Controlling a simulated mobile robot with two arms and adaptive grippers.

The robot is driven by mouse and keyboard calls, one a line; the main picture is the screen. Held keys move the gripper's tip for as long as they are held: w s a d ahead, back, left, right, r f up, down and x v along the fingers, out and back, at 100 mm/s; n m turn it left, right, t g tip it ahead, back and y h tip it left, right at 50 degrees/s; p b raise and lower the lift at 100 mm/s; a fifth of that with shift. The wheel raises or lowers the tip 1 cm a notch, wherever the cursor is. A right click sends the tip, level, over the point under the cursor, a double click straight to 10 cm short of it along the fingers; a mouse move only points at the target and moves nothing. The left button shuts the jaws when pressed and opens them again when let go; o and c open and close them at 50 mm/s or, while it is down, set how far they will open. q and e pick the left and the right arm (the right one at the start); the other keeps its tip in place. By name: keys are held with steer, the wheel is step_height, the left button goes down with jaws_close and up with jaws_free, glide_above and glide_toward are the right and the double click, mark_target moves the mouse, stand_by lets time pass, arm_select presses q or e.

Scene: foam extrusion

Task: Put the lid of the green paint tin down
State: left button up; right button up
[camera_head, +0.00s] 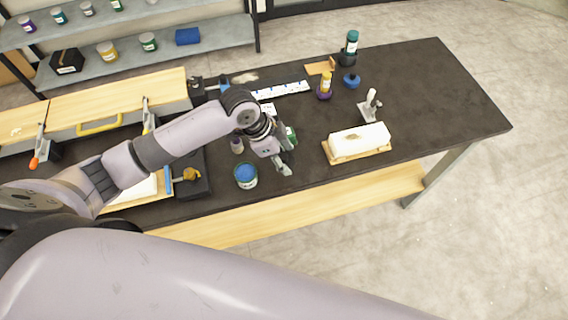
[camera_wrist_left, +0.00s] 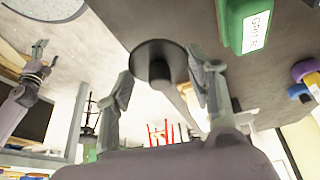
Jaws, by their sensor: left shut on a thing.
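My left gripper (camera_head: 284,170) is over the dark table, near its front edge. In the left wrist view its fingers (camera_wrist_left: 162,88) are on either side of the knob of a dark round lid (camera_wrist_left: 146,48), and the gripper is shut on it. In the head view I cannot make the lid out. A green tin with a white label (camera_wrist_left: 246,25) shows at the top of the wrist view. In the head view a bit of green (camera_head: 291,134) shows just behind the gripper. My right gripper (camera_wrist_left: 40,50) seems to show small at the left of the wrist view; its fingers are unclear.
A tin with a blue top (camera_head: 246,174) stands left of my left gripper. A white block on a wooden board (camera_head: 358,142) lies to the right, with a scraper-like tool (camera_head: 370,105) behind it. The table's right end is clear.

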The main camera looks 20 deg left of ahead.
arm_select(q)
steer(key=shift+f, duration=0.8)
step_height(320, 180, down, 4)
steer(key=shift+r+p, duration=0.1)
steer(key=shift+p, duration=0.2)
arm_select(e)
steer(key=shift+w+d+r, duration=0.2)
steer(key=shift+d+r, duration=0.15)
steer(key=shift+d, duration=0.05)
arm_select(q)
steer(key=shift+f, duration=0.25)
arm_select(e)
steer(key=shift+a, duration=0.2)
arm_select(q)
steer(key=shift+f, duration=0.1)
steer(key=o, duration=0.6)
steer(key=shift+s, duration=0.15)
steer(key=shift+o, duration=1.4)
arm_select(e)
steer(key=shift+a+f, duration=0.1)
steer(key=shift+a, duration=0.1)
steer(key=shift+d, duration=0.1)
